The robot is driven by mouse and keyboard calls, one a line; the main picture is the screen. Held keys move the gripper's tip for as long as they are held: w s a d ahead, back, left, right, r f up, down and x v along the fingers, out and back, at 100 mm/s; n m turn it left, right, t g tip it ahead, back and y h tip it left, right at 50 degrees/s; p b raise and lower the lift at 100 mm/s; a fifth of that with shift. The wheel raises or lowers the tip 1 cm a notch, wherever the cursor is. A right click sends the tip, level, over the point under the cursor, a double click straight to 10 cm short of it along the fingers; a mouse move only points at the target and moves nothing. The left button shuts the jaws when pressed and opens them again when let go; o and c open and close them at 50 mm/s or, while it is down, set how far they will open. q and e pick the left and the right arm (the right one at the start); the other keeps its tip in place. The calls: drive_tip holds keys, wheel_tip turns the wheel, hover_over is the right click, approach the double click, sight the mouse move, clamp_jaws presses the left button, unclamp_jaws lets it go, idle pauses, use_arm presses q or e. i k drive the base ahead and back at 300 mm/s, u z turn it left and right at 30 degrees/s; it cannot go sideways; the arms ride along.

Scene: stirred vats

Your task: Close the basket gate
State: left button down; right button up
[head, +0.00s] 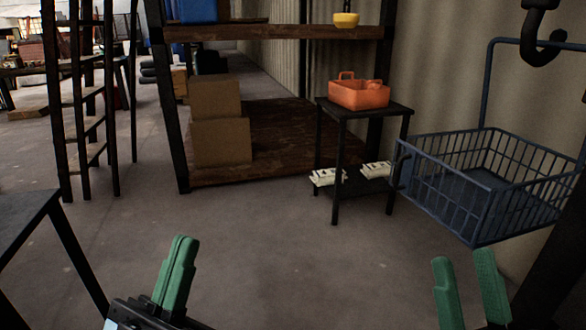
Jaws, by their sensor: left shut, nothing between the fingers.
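A blue wire basket (478,238) hangs at the right, with a tall blue bent bar (486,90) rising at its back. Its barred sides look upright and its floor looks empty. A small dark handle-like piece (402,162) shows at its left corner. I cannot tell for certain which panel is the gate, or whether it is latched. My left gripper (175,277) has green fingers, shut together and empty, low at centre-left, far from the basket. My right gripper (470,285) has its green fingers apart and empty, in front of and below the basket in the picture, with no visible contact.
A small dark table (395,107) with an orange basket (358,94) stands left of the wire basket. Behind is a shelf with cardboard boxes (221,142). A black hook (543,48) hangs at upper right. A dark table (25,215) is at left. The middle floor is clear.

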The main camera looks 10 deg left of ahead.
sight(409, 167)
drive_tip(key=u, duration=0.55)
drive_tip(key=i, duration=1.3)
drive_tip(key=z, duration=2.2)
